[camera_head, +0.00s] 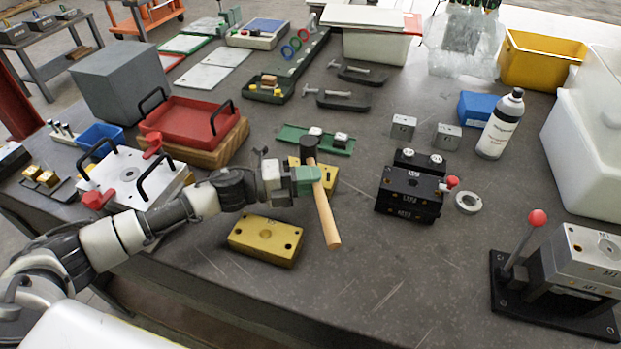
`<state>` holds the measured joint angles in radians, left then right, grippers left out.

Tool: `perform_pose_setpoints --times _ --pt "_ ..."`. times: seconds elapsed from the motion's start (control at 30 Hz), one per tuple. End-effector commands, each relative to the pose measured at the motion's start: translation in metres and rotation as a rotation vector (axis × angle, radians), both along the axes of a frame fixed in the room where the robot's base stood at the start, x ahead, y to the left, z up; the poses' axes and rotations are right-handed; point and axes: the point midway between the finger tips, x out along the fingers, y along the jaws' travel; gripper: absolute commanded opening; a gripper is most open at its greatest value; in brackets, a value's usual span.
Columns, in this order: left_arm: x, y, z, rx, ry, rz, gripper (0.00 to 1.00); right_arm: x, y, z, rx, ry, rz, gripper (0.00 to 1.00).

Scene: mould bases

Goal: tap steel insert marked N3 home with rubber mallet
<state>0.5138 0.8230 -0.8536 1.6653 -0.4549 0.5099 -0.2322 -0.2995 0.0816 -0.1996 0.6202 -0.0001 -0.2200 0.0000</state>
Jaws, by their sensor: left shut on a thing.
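My left gripper (308,180) is shut on the rubber mallet and holds it by the wooden handle (327,215). The mallet's black head (309,150) points away from me and the handle's end points toward me. The mallet hangs over a yellow mould base (327,176), which it and the gripper partly hide. A second yellow block (265,240) lies in front. Two small steel pieces sit at a green tray (292,137) behind the head. Two steel blocks (403,126) (447,136) stand farther right. I cannot read N3 on any piece. My right gripper is not in view.
A black mould base (408,195) with a red knob stands right of the mallet, beside a grey ring (468,202). A red-knobbed lever press (537,217) is at the front right. A spray bottle (501,125) stands behind. The front middle of the table is clear.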

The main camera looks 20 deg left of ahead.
Motion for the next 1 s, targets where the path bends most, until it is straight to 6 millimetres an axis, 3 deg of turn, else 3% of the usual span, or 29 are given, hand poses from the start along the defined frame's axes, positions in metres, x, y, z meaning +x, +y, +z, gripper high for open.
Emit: perform_pose_setpoints --times 0.03,0.17,0.53,0.8,0.83,0.93,1.0 --pt "-0.003 0.000 -0.011 0.005 0.026 0.000 0.00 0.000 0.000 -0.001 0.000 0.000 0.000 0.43" --pt "-0.003 0.000 -0.010 0.005 0.026 0.000 0.00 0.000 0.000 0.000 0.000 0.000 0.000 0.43" --pt "-0.002 0.000 0.038 0.003 0.018 0.000 0.00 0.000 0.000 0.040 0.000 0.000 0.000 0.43" --pt "-0.002 0.000 0.039 0.003 0.012 -0.001 0.00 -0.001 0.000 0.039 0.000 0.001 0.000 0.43" --pt "-0.002 0.000 0.040 0.003 0.012 -0.001 0.17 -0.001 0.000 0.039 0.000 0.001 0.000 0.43" --pt "-0.002 0.000 0.040 0.002 0.011 -0.001 0.01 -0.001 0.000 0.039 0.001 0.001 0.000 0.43" --pt "-0.002 0.000 0.040 0.002 0.011 -0.001 0.00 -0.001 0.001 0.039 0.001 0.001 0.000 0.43"
